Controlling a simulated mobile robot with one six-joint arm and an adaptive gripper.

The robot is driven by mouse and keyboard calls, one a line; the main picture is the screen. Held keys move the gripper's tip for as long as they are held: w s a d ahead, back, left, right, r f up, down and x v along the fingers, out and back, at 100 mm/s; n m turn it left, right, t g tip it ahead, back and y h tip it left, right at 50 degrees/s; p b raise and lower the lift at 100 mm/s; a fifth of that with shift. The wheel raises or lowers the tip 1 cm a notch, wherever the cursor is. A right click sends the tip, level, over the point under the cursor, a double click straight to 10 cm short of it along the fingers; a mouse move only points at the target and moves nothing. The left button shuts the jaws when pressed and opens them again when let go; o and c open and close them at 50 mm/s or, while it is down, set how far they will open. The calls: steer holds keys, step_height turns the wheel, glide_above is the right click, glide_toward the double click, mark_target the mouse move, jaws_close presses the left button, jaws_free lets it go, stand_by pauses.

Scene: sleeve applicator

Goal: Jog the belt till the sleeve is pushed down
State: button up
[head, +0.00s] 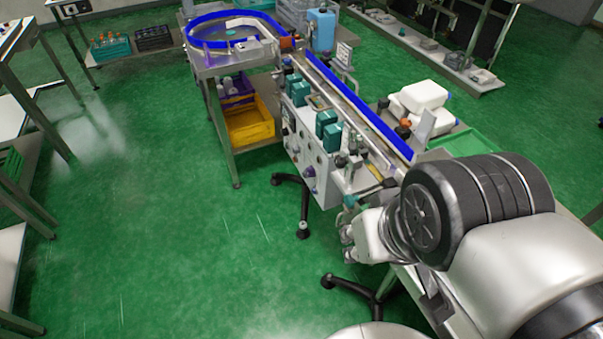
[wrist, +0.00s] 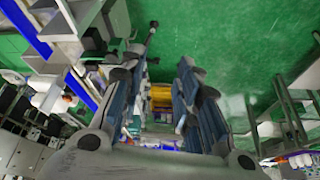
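The belt (head: 345,95) runs beside a blue rail from the round blue-rimmed table at the back left towards my arm at the right. Its white cabinet front (head: 312,165) carries several small knobs or buttons; I cannot tell which one jogs the belt. I cannot make out the sleeve in either view. In the head view my gripper is at the near end of the machine, partly hidden by my own arm. In the wrist view my gripper (wrist: 163,70) is open, with a clear gap between its fingers and nothing held.
Teal boxes (head: 328,125) sit along the front of the machine. Black stand feet (head: 350,285) reach onto the floor below. A yellow crate (head: 250,125) is under the round table (head: 235,35). White containers (head: 420,97) stand behind the belt. Green floor (head: 150,220) at left is clear.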

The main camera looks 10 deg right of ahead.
jaws_close()
stand_by(1.4)
